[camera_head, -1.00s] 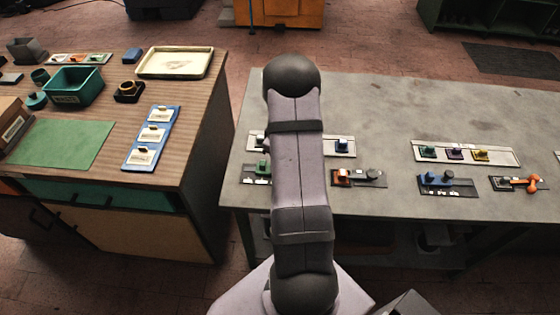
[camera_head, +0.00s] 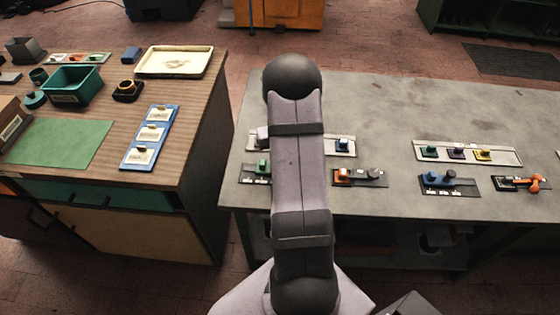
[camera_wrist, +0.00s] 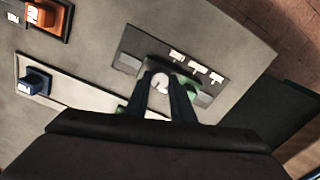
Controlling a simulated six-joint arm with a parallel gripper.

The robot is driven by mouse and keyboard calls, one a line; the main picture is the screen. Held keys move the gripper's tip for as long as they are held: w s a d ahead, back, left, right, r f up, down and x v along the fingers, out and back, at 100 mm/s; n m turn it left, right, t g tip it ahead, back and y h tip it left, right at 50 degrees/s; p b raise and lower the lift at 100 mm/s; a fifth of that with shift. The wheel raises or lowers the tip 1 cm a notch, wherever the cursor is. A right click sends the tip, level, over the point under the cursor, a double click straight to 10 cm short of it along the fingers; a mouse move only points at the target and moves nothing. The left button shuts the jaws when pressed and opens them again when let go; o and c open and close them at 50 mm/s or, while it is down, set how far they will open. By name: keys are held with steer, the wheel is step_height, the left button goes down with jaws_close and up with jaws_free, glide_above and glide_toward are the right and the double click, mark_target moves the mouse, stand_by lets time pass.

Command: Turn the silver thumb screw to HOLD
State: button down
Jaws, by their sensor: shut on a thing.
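In the wrist view the silver thumb screw (camera_wrist: 160,83) shows as a pale round knob between my fingertips. My gripper (camera_wrist: 163,84) is shut on it. The knob sits by a dark grey plate (camera_wrist: 150,48) with several small white labels (camera_wrist: 197,66) beyond it. The label writing is too small to read, so I cannot tell which mark the screw points to. Green parts (camera_wrist: 208,98) show beside and behind the fingers. In the head view my arm hides the gripper and the screw; part of a green block (camera_head: 262,167) shows left of the arm.
An orange unit (camera_wrist: 42,14) and a blue block (camera_wrist: 33,83) on a pale strip lie left in the wrist view. In the head view, more coloured units, such as a blue one (camera_head: 437,179), stand right on the grey table (camera_head: 400,115). The table's back is clear.

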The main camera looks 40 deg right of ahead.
steer(key=m, duration=0.3)
steer(key=shift+m, duration=0.4)
steer(key=shift+m+b, duration=0.3)
steer(key=shift+m, duration=1.6)
steer(key=c, duration=1.5)
jaws_free()
steer(key=shift+c, duration=0.2)
steer(key=shift+r, duration=0.15)
steer(key=shift+r+b, duration=1)
steer(key=shift+r, duration=2.55)
